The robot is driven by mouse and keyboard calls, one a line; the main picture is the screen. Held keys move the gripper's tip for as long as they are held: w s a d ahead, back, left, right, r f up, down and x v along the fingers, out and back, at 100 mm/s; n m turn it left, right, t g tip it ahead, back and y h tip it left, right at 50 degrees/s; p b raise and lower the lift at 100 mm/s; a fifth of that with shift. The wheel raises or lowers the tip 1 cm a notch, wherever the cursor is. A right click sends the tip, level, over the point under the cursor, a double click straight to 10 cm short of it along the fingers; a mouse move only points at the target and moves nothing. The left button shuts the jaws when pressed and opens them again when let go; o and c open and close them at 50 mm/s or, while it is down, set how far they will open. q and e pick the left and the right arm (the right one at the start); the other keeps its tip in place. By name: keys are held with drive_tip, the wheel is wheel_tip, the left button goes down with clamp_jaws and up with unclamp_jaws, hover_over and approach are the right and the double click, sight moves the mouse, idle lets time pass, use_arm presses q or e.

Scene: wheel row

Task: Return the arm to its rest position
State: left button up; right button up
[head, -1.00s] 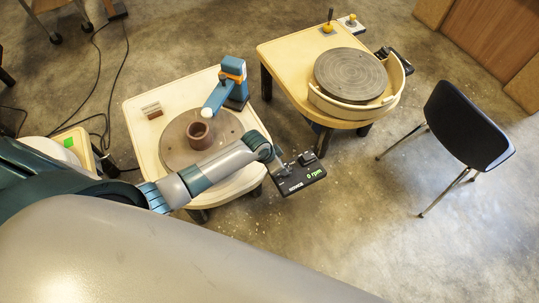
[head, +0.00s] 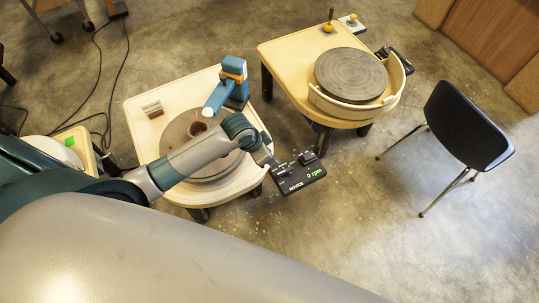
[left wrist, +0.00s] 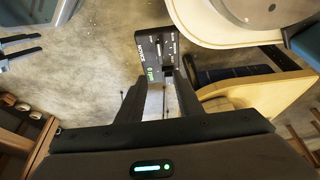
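My left arm comes in from the left, across the near pottery wheel's table (head: 138,125). Its gripper (head: 273,163) is beside the upper left edge of the black control box (head: 300,176), which shows "0 rpm" in green. In the left wrist view my left gripper (left wrist: 157,100) has its two dark fingers apart with floor visible between them, and nothing is held. The control box (left wrist: 157,48) lies beyond the fingertips there; I cannot tell whether they touch it.
A second wheel (head: 350,75) and a black chair (head: 466,125) stand to the right. Floor between them is clear.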

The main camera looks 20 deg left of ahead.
idle(0.4)
use_arm(q)
drive_tip(key=s+a+f+n+t, duration=0.1)
drive_tip(key=s+f+n, duration=0.15)
drive_tip(key=f, duration=0.65)
drive_tip(key=s+a+f+n+t, duration=0.1)
drive_tip(key=s+f, duration=0.2)
drive_tip(key=f, duration=0.6)
drive_tip(key=s+d+f, duration=0.1)
drive_tip(key=s+f, duration=0.6)
drive_tip(key=s, duration=0.4)
drive_tip(key=s+d+f+n+y, duration=0.1)
drive_tip(key=s+d+f, duration=0.1)
drive_tip(key=s+f, duration=0.5)
drive_tip(key=s, duration=0.3)
drive_tip(key=shift+s, duration=0.35)
